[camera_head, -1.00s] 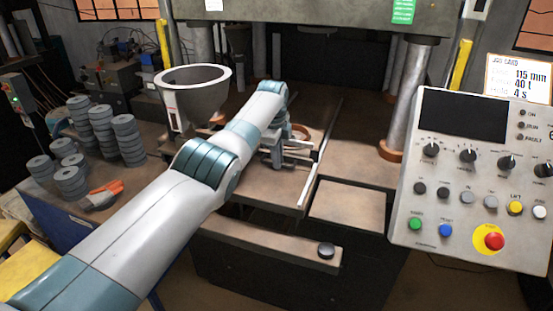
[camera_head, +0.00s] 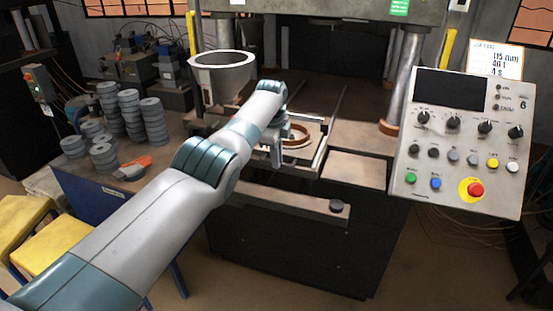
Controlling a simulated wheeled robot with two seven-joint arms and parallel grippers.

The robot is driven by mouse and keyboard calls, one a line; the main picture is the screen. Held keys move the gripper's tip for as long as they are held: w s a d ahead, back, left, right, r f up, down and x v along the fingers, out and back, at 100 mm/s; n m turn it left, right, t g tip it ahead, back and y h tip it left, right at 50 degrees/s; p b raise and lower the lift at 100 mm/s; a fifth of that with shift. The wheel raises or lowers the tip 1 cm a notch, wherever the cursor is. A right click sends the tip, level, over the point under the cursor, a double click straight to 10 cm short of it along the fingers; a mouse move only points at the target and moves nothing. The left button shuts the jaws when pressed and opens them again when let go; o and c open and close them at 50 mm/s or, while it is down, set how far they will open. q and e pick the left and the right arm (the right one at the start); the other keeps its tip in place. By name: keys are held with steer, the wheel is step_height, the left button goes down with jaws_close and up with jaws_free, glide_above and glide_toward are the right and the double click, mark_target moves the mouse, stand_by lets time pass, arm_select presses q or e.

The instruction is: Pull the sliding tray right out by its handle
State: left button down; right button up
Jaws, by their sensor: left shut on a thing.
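The sliding tray (camera_head: 300,157) lies on the press bed, running toward me between its rails, with a brown ring (camera_head: 299,136) on it. My left gripper (camera_head: 277,155) is at the tray's front left part, pointing down. It is shut on the tray's handle, which is mostly hidden behind the gripper and forearm. The left part of the tray is also covered by my arm. My right gripper is not in view.
A grey hopper (camera_head: 222,75) stands close to the left of my arm. Stacked grey discs (camera_head: 130,115) and an orange-handled tool (camera_head: 133,168) lie on the left bench. A control panel (camera_head: 465,145) hangs at the right. A ledge with a black knob (camera_head: 337,206) runs below the tray.

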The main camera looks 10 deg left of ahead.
arm_select(q)
steer(key=shift+r, duration=0.1)
steer(key=c, duration=1.8)
jaws_free()
steer(key=shift+w, duration=0.1)
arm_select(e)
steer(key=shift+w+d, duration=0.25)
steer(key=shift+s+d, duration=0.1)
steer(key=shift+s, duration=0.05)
